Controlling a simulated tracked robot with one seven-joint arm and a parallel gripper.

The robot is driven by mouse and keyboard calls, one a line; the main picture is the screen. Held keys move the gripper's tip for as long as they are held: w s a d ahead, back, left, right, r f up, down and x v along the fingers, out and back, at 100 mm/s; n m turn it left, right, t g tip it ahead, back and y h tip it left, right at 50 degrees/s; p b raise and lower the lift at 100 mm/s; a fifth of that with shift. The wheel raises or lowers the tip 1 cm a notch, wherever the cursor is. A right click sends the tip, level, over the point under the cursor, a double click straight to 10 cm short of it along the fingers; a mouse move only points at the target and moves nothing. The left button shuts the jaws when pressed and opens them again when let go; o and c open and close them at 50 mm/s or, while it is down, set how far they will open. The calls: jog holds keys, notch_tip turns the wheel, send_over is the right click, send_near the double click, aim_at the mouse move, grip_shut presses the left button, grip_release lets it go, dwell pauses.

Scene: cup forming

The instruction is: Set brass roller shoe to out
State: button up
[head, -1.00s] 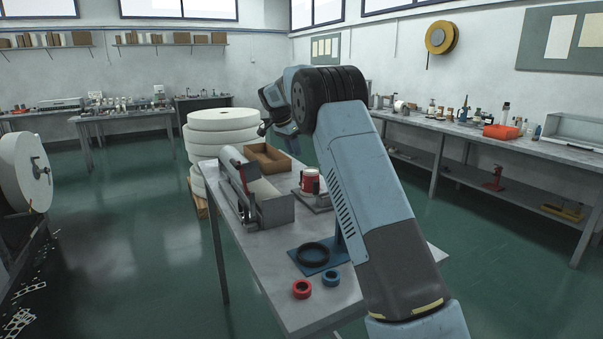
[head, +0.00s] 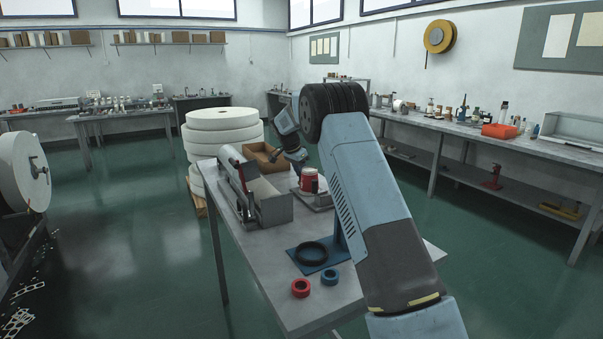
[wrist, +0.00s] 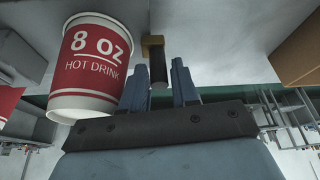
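In the wrist view a small brass block (wrist: 152,42) with a dark cylinder (wrist: 158,70) stands in front of my gripper (wrist: 160,83); it looks like the brass roller shoe. My two blue fingers are apart, one on each side of the cylinder. I cannot tell whether they touch it. A red and white paper cup (wrist: 92,65) is close by on the left. In the head view my gripper (head: 298,160) points down behind the red cup (head: 309,181) on the table. The shoe cannot be made out there.
On the table (head: 262,268) are a grey machine (head: 271,208), a brown open box (head: 257,147), a blue stand with a black ring (head: 311,254), and a red ring (head: 300,288) and blue ring (head: 330,278). White paper rolls (head: 224,140) are stacked behind. The table's front left is clear.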

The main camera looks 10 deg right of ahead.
jog(key=shift+c, duration=0.3)
grip_shut()
jog(key=shift+w, duration=0.1)
jog(key=shift+w+a, duration=0.25)
jog(key=shift+w, duration=0.3)
jog(key=shift+w+a, duration=0.2)
jog(key=shift+w, duration=0.3)
jog(key=shift+w+a, duration=0.1)
jog(key=shift+w, duration=0.15)
jog(key=shift+c, duration=0.5)
grip_release()
jog(key=shift+r, duration=0.15)
jog(key=shift+o, duration=0.8)
